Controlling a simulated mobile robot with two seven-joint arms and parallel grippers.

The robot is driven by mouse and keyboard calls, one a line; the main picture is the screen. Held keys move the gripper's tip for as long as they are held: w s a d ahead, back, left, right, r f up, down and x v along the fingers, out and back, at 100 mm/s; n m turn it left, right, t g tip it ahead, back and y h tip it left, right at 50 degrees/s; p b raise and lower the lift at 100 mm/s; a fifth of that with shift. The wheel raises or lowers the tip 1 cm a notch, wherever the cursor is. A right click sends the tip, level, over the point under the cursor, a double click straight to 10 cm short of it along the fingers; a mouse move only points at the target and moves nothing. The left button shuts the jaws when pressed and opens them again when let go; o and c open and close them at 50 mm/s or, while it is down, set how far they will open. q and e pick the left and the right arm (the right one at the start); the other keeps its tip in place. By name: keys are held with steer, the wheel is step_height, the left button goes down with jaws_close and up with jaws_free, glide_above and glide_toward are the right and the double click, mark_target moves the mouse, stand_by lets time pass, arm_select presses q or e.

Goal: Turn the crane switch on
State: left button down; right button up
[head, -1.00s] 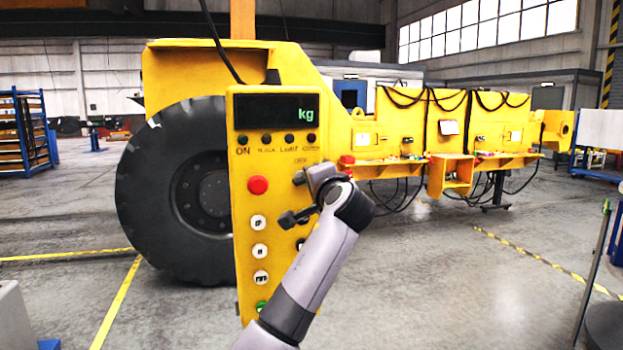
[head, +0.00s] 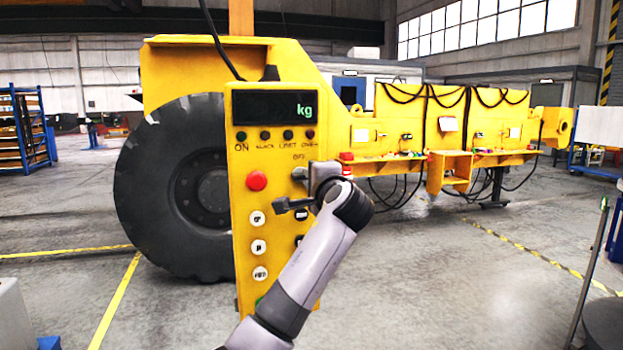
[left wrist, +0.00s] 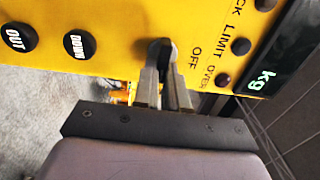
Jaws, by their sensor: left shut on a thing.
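A yellow crane control box (head: 247,225) hangs in front of me, with a dark display reading "kg" at its top and a red button on its left side. The black crane switch (left wrist: 160,48) shows in the left wrist view, beside the printed word OFF. My left gripper (left wrist: 163,60) has its two fingers closed around this switch. In the head view the left gripper (head: 305,190) is at the right half of the box face, below the lettering, and hides the switch. The switch's exact setting is hard to read between the fingers. My right gripper is not in view.
White buttons (head: 258,247) run down the box below the red button (head: 256,180). A cable (head: 218,40) rises from the box top. A large tyre (head: 170,190) and yellow machine (head: 405,125) stand behind. The floor to the right is mostly clear.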

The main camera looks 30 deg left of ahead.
arm_select(q)
steer(key=c, duration=1.2)
jaws_free()
steer(key=shift+d, duration=0.1)
steer(key=b+v, duration=0.2)
steer(key=v, duration=0.5)
